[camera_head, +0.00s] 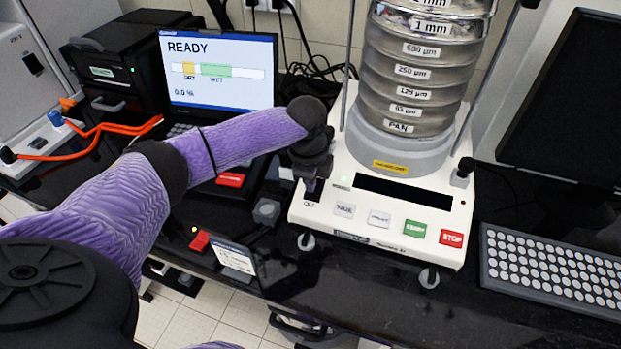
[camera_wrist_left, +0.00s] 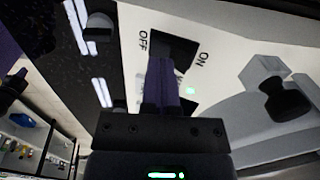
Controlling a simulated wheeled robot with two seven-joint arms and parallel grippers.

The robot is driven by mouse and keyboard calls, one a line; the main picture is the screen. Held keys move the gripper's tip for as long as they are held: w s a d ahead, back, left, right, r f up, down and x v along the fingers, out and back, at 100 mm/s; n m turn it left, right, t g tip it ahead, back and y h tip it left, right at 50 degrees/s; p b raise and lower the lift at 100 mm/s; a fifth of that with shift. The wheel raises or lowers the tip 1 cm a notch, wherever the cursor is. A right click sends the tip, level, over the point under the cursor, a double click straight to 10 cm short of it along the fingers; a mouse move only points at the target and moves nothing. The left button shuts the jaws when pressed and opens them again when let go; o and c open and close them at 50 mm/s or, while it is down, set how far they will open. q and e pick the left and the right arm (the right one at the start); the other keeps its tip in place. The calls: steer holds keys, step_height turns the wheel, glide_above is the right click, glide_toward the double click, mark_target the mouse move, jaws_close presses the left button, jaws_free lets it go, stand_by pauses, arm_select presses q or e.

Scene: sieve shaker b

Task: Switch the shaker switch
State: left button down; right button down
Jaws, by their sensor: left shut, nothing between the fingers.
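The sieve shaker (camera_head: 380,225) is a white base with a tall stack of labelled metal sieves. Its black switch (camera_wrist_left: 180,47) shows in the left wrist view, between the printed words OFF and ON. My left gripper (camera_head: 312,184) points down at the switch at the left end of the shaker's panel, just above the OFF label. Its purple fingers (camera_wrist_left: 163,80) are shut with nothing between them. Their tips overlap the switch in the wrist view; I cannot tell whether they touch. The gripper hides most of the switch in the head view. My right gripper is not in view.
The panel carries a dark display (camera_head: 404,192), a green START button (camera_head: 414,228) and a red STOP button (camera_head: 452,238). A keyboard (camera_head: 550,270) lies at right. A screen (camera_head: 218,72) reading READY stands behind my left arm.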

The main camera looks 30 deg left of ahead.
arm_select(q)
steer(key=s+r+p, duration=0.2)
steer(key=r+p, duration=0.2)
steer(key=r, duration=0.2)
steer(key=s+d+r+p, duration=0.1)
steer(key=s+r+p, duration=0.1)
steer(key=r+p, duration=0.2)
step_height(320, 180, up, 3)
steer(key=shift+s, duration=0.35)
steer(key=shift+d, duration=0.1)
